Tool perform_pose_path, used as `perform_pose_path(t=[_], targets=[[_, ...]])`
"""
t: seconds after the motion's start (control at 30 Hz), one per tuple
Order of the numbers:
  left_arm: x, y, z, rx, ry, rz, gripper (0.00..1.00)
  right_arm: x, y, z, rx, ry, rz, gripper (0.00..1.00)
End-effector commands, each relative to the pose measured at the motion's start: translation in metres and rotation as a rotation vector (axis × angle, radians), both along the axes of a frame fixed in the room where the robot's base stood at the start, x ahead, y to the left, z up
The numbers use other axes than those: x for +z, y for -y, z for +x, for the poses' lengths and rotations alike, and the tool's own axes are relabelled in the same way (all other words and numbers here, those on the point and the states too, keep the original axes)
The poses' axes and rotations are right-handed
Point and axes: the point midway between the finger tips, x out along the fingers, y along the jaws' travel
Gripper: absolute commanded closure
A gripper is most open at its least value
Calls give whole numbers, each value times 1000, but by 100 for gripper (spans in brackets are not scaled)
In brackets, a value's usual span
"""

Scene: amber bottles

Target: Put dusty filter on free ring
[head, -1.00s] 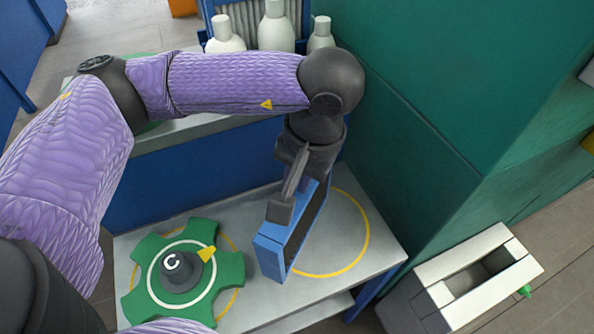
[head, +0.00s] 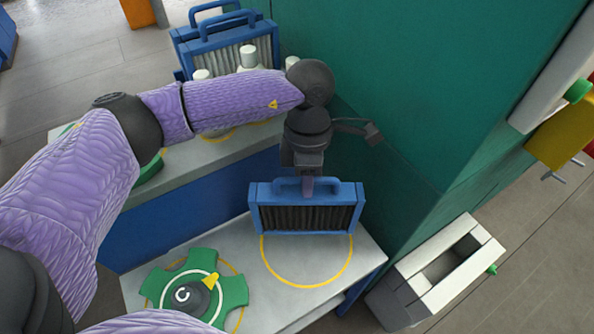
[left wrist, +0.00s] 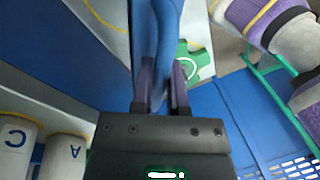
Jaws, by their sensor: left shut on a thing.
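The dusty filter (head: 306,218) has a blue frame, a blue top handle and dark pleats. In the head view my left gripper (head: 306,186) is shut on its handle, and the filter hangs upright, facing me. The left wrist view also shows the gripper (left wrist: 163,88) closed on the blue handle (left wrist: 158,30). The free ring (head: 307,286) is a yellow circle on the grey bench, with nothing else on it. The filter covers the ring's far part; I cannot tell whether its bottom touches the bench. My right gripper is not in view.
A green star-shaped piece with a knob (head: 193,297) covers another ring at left. A green wall (head: 385,120) rises close behind and right of the filter. Blue-framed filters (head: 240,55) and white bottles (head: 249,56) stand on the rear bench. A grey-white box (head: 450,265) is at right.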

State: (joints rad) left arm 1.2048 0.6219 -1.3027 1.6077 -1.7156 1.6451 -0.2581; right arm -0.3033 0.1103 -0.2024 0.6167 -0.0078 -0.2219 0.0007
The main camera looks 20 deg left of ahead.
Motion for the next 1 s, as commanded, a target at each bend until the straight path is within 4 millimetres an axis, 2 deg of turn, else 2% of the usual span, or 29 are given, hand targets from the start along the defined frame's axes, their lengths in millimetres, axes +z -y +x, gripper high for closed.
perform_pose_path(t=[0.03, 0.13, 0.3, 0.57, 1.0], targets=[[9, 1, 1, 124, -1, -2, 100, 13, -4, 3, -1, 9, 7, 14], [8, 3, 4, 353, -6, -3, 100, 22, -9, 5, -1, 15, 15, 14], [5, 4, 6, 531, -11, -3, 100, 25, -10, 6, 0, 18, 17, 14], [-16, 4, 6, 541, -12, -3, 100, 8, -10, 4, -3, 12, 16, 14], [-75, 4, 6, 538, -12, -2, 100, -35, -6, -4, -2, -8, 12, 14]])
